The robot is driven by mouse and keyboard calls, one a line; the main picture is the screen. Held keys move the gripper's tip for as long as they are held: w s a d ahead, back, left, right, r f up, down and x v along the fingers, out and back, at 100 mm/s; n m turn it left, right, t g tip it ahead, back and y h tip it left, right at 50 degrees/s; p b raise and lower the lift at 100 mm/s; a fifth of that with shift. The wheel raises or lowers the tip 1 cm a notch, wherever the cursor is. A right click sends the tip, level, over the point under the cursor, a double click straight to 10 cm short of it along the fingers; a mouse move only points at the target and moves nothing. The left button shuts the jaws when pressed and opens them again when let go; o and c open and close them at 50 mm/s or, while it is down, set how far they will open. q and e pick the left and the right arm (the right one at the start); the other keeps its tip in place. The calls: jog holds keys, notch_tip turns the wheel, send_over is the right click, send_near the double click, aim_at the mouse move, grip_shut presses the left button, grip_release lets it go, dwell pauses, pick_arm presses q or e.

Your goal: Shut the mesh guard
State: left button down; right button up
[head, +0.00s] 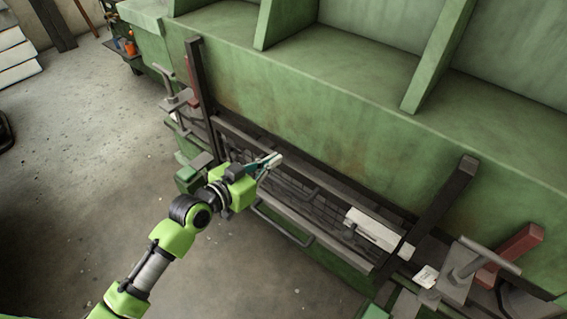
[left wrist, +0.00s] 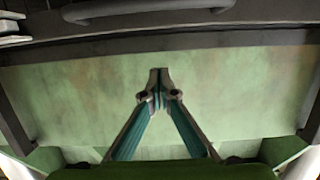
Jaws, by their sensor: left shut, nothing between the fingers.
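The mesh guard (head: 318,207) is a long dark frame with grid mesh, low along the front of the green machine in the head view. A bar handle (head: 283,226) runs along its outer lower side; a grey handle (left wrist: 150,10) also shows at the top of the left wrist view. Whether the guard is fully open or partly closed I cannot tell. My left gripper (head: 272,161) is shut and empty, over the left part of the guard. Its closed fingertips (left wrist: 159,75) point toward a green panel in the left wrist view. Contact is not clear. My right gripper is out of view.
The green machine (head: 330,110) with upright ribs fills the back. Dark posts (head: 197,85) (head: 445,205) stand at both ends of the guard. A pale block (head: 375,231) lies along its right part. Open concrete floor (head: 90,130) lies to the left.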

pick_arm(q)
send_over(284, 164)
jog(key=s, duration=0.2)
jog(key=shift+w+d+f, duration=0.15)
jog(key=shift+w+f, duration=0.05)
jog(key=shift+f, duration=0.65)
notch_tip(284, 164, down, 3)
jog(key=shift+s+r, duration=0.1)
jog(key=shift+r, duration=0.1)
jog(key=shift+f, duration=0.5)
